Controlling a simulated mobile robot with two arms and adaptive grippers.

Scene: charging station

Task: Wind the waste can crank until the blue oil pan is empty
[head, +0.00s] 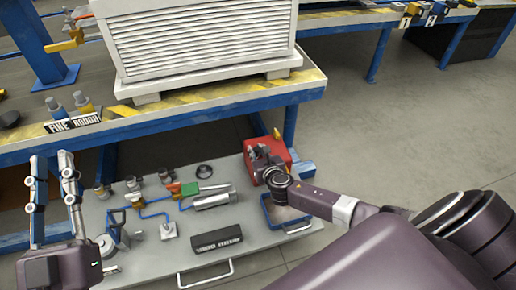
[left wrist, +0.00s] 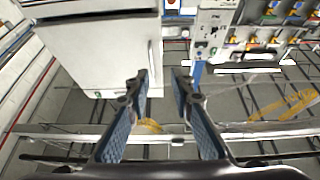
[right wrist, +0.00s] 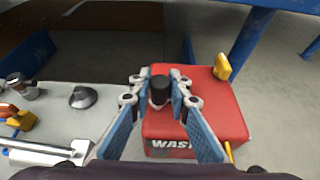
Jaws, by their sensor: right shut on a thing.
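The red waste can (head: 281,149) stands at the right end of the grey bench, its lettering partly visible in the right wrist view (right wrist: 215,105). My right gripper (head: 264,163) is over its top. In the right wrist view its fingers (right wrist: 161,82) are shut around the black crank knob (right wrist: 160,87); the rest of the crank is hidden. The blue oil pan (head: 268,210) sits in front of the can, partly covered by my right arm; I cannot tell its oil level. My left gripper (head: 53,163) is open and empty at the left, apart from the bench things.
The grey bench top (head: 150,255) holds blue pipework, a silver cylinder (head: 214,200) and a black block (head: 216,239). A blue-framed table with a large white slatted unit (head: 200,40) stands behind. Open floor (head: 400,130) lies to the right.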

